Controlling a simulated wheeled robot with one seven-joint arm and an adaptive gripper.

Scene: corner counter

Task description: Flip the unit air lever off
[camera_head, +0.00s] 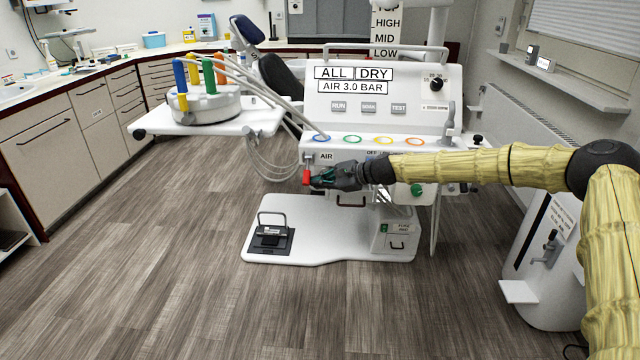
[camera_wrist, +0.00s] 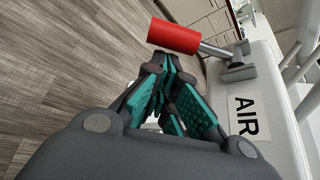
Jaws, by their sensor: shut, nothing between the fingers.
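The air lever has a red cylindrical grip (camera_wrist: 173,36) on a metal stem, fixed to the white unit beside the "AIR" label (camera_wrist: 246,116) in the wrist view. In the head view the red grip (camera_head: 306,177) hangs at the left of the unit's front (camera_head: 335,147), below the "AIR" text. My gripper (camera_head: 318,178) is right beside it, to its right; in the wrist view my gripper (camera_wrist: 165,62) has its fingertips together just below the red grip. The fingers are shut and hold nothing. I cannot tell whether the fingertips touch the lever.
A white tray arm (camera_head: 225,122) with coloured handpieces extends left of the unit. A green knob (camera_head: 417,190) sits at the unit's right front. A foot pedal (camera_head: 270,238) stands on the white base plate below. The floor (camera_head: 130,270) to the left is clear.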

